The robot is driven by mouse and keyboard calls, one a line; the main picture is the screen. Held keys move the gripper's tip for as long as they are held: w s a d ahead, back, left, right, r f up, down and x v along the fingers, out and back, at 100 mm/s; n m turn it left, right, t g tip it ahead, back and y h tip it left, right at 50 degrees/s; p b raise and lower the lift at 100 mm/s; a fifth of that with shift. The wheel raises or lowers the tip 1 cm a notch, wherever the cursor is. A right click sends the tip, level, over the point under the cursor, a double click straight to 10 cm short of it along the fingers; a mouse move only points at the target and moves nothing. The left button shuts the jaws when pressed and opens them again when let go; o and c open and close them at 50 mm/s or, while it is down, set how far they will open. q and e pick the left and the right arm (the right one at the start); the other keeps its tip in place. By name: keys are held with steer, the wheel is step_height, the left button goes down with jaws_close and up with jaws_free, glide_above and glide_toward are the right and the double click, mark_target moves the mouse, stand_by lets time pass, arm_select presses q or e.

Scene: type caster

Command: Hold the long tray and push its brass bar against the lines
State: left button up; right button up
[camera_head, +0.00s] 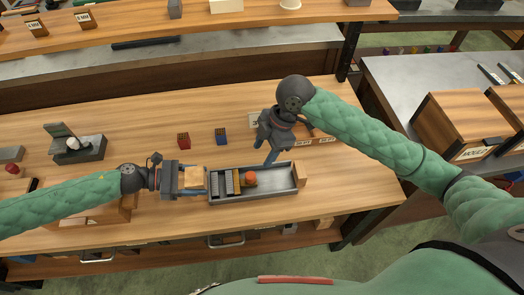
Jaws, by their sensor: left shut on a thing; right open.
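The long grey tray (276,182) lies on the wooden bench, with a light wooden piece (195,178) at its left end. Grey lines of type (221,185) fill its left part. The brass bar (237,181) stands across the tray beside the lines; I cannot tell whether they touch. An orange-red knob (250,177) sits just right of the bar. My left gripper (190,181) is shut on the tray at its left end, its fingers partly hidden by the wooden piece. My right gripper (270,158) is open and empty, pointing down by the tray's far wall, right of the knob.
A red block (183,140) and a blue block (222,136) stand behind the tray. A grey device (77,147) stands at the bench's left. Small labels (327,140) lie behind the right arm. The tray's right part is empty. The bench's right front is clear.

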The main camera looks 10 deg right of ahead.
stand_by(0.3)
arm_select(q)
steer(key=o, duration=1.1)
steer(key=v, duration=1.2)
